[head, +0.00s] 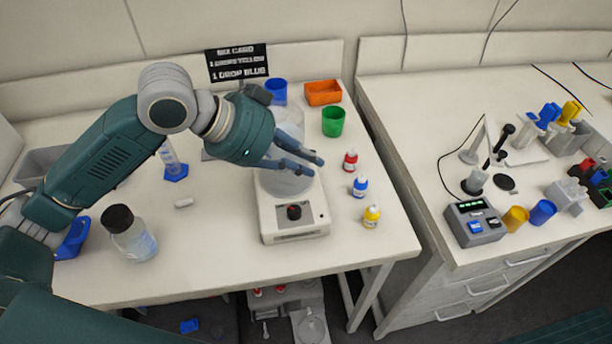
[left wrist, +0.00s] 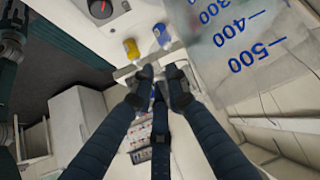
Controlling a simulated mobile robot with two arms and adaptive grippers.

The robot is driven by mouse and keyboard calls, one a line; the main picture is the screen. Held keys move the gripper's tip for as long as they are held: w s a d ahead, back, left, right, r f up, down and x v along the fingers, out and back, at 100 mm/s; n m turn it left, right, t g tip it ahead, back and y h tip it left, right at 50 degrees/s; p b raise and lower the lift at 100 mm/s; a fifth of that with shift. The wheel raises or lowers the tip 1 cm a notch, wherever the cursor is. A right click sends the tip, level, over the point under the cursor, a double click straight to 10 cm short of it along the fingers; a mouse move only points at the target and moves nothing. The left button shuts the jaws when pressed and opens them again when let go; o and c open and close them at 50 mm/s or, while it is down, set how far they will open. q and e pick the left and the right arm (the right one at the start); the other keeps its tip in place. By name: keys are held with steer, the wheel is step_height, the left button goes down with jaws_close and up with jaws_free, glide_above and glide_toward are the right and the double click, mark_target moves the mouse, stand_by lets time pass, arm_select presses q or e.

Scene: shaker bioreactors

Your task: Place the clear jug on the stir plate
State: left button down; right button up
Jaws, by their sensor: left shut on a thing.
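The clear jug (head: 286,183) is over the top of the white stir plate (head: 293,219), behind its dark knob. Its base looks to be on or just above the plate; I cannot tell which. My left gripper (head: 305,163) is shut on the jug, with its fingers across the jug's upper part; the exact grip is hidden. In the left wrist view the jug's wall with blue volume marks (left wrist: 235,40) is at the upper right, close to the fingers (left wrist: 155,85). A corner of the stir plate (left wrist: 118,22) shows there too. My right gripper is in neither view.
Red (head: 350,161), blue (head: 360,186) and yellow (head: 372,216) dropper bottles stand right of the plate. A green cup (head: 333,121) and orange tray (head: 323,92) are behind. A black-capped bottle (head: 129,233) stands front left. A gap separates the right bench (head: 430,120).

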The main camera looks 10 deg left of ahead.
arm_select(q)
steer(key=shift+f, duration=0.7)
step_height(320, 180, down, 3)
steer(key=shift+f, duration=0.25)
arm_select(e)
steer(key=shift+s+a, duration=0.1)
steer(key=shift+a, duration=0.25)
arm_select(q)
steer(key=shift+f, duration=0.15)
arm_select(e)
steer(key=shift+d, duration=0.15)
arm_select(q)
steer(key=c, duration=1.7)
jaws_free()
